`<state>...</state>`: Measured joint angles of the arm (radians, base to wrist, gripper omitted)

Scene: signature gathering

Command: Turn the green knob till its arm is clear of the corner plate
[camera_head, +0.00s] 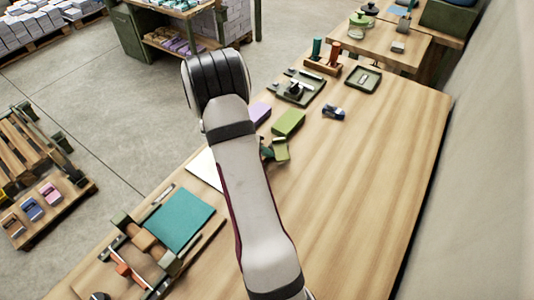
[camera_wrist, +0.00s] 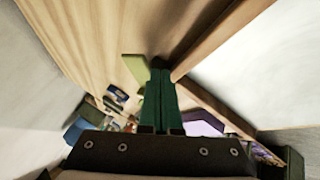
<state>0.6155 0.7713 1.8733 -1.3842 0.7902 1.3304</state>
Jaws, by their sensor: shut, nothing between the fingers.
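My gripper's dark green fingers (camera_wrist: 159,68) are together and empty in the wrist view. Their tips are beside a light green piece (camera_wrist: 134,68); I cannot tell whether they touch it. In the head view my arm crosses the middle of the bench and hides part of it. A small olive-green piece (camera_head: 281,150) shows just right of my arm; I cannot tell what it is. A jig with a teal board (camera_head: 180,219) and an orange part (camera_head: 124,270) lies at the lower left. I cannot make out the green knob, its arm or the corner plate with certainty.
Dark trays (camera_head: 362,80) and an orange-brown holder (camera_head: 322,66) stand at the far end. The bench's right side (camera_head: 370,180) is clear.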

